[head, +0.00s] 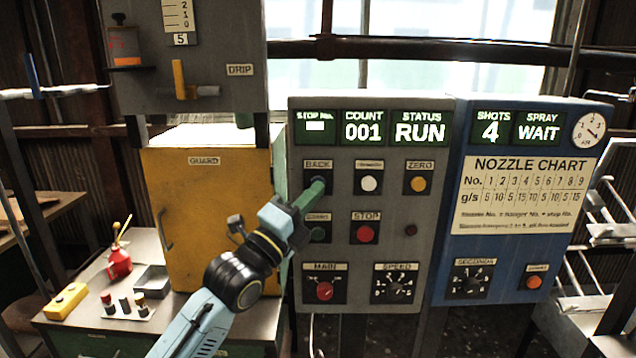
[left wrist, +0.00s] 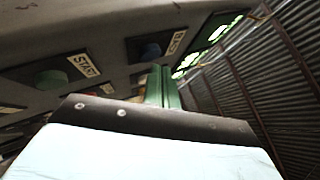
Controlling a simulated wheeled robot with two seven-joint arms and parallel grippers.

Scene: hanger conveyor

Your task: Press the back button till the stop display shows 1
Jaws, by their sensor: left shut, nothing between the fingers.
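The grey control panel (head: 386,215) carries the stop display (head: 315,127), which shows a short white bar rather than a readable digit. The back button sits under the BACK label (head: 318,163), mostly hidden by my left gripper in the head view. In the left wrist view the back button (left wrist: 150,50) is a dark blue round cap beside its label. My left gripper (head: 317,186) is shut and empty, its green fingers pointing at the back button. Its tips are at or very close to the cap; I cannot tell whether they touch. My right gripper is not in view.
A green start button (head: 318,234) lies just below my left gripper, with a white button (head: 369,183) and red stop button (head: 365,234) to the right. The yellow guard box (head: 205,220) stands left. The count display (head: 363,131) reads 001, status (head: 420,131) RUN.

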